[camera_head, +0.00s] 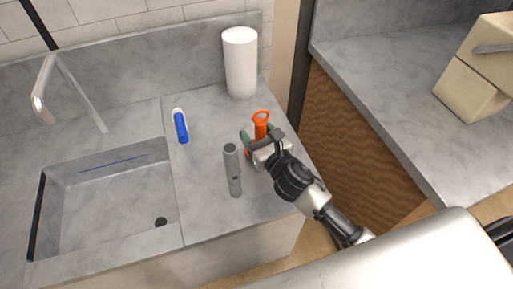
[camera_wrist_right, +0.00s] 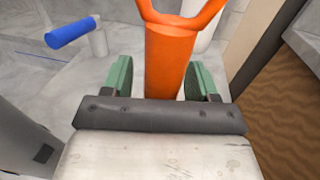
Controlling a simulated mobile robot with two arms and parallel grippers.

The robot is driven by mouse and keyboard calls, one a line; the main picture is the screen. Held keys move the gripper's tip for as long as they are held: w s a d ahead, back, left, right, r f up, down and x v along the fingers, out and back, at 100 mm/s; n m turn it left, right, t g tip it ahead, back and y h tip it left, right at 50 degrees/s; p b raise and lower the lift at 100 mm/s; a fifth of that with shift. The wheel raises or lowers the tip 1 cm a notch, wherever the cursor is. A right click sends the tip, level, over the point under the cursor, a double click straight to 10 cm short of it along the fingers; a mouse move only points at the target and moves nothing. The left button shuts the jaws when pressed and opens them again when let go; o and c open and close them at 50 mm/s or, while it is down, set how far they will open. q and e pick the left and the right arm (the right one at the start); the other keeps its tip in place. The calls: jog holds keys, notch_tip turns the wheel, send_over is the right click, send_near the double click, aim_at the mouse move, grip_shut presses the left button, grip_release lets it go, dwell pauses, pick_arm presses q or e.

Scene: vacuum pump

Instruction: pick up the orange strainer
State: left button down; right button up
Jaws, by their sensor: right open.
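The orange strainer (camera_head: 261,127) stands upright on the counter near its right side, with a loop-shaped handle at the top. My right gripper (camera_head: 259,137) is at the strainer, its jaws open. In the right wrist view the strainer (camera_wrist_right: 170,62) rises between the two green fingers of the right gripper (camera_wrist_right: 158,82), one on each side. A gap shows between the left finger and the strainer; the right finger is close to it, and contact cannot be told. The strainer's lower part is hidden behind the gripper. My left gripper is not seen.
A grey cylinder (camera_head: 233,170) stands just left of the right gripper. A white paper roll (camera_head: 240,62) stands behind the strainer. The counter's right edge is close to my right arm.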

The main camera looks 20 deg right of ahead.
jog(key=shift+s, duration=0.1)
jog(key=shift+c, duration=0.2)
grip_shut()
